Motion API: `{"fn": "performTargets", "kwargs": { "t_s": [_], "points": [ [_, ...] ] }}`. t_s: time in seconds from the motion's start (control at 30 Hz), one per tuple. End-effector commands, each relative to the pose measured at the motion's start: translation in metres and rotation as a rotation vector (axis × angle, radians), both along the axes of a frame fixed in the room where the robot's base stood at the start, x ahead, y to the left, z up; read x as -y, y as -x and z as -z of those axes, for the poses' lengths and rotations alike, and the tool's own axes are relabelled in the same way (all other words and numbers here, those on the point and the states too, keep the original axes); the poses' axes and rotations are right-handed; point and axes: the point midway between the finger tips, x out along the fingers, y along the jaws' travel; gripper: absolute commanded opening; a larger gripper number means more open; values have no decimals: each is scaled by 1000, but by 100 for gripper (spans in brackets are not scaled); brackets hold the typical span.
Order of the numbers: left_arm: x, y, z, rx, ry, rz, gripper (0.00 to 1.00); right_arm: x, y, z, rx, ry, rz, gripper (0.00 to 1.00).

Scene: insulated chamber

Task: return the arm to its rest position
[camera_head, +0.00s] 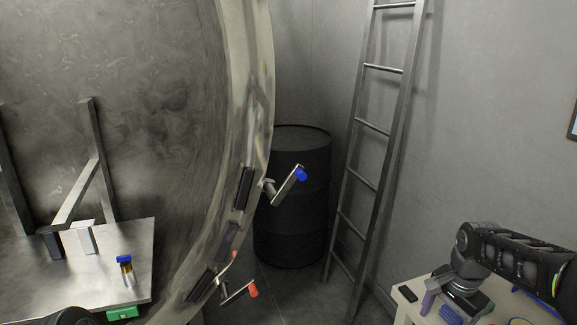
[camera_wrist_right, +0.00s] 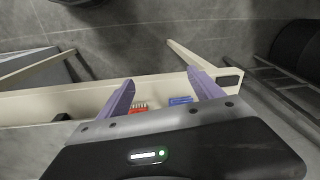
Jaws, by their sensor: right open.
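My right arm (camera_head: 520,258) comes in from the right edge in the head view. My right gripper (camera_head: 438,310) points down over a cream table at the lower right. In the right wrist view the right gripper (camera_wrist_right: 163,92) shows two purple fingers spread wide, with nothing held between them. Beyond the fingers are a small red item (camera_wrist_right: 139,109) and a small blue item (camera_wrist_right: 180,101) by the cream table (camera_wrist_right: 80,98). My left gripper is not in view; only a dark part of my own body shows at the bottom left.
A large round metal chamber with crank handles (camera_head: 290,186) fills the left. A metal shelf (camera_head: 60,275) holds a blue-capped vial (camera_head: 126,270). A black barrel (camera_head: 293,215) and a ladder (camera_head: 372,170) stand behind. A small black box (camera_head: 407,293) lies on the table beside my right gripper.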

Motion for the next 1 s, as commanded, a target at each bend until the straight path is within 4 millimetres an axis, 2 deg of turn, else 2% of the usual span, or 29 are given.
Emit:
{"fn": "performTargets", "kwargs": {
  "t_s": [0.17, 0.27, 0.37, 0.47, 0.53, 0.6, 0.67, 0.7, 0.77, 0.8, 0.9, 1.0],
  "points": [
    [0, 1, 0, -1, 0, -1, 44, -14, -23, 13, 112, -1, -141, 76],
    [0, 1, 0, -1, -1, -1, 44, -30, -35, 31, 178, -3, -242, 76],
    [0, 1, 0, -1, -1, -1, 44, -56, -44, 61, 239, -10, -362, 76],
    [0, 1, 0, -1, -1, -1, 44, -92, -44, 105, 298, -19, -498, 76],
    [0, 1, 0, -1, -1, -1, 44, -124, -34, 142, 335, -29, -596, 76],
    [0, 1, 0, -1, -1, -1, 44, -159, -13, 184, 358, -40, -693, 76],
    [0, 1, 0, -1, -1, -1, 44, -186, 14, 217, 369, -47, -764, 76],
    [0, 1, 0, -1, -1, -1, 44, -203, 34, 237, 366, -56, -804, 76],
    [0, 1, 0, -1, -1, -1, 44, -225, 70, 263, 348, -72, -852, 76],
    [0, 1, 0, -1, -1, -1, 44, -238, 95, 277, 330, -87, -878, 76],
    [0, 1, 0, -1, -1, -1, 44, -263, 154, 303, 264, -136, -915, 76],
    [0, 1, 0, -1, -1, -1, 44, -278, 201, 316, 189, -193, -932, 76]
  ]
}}
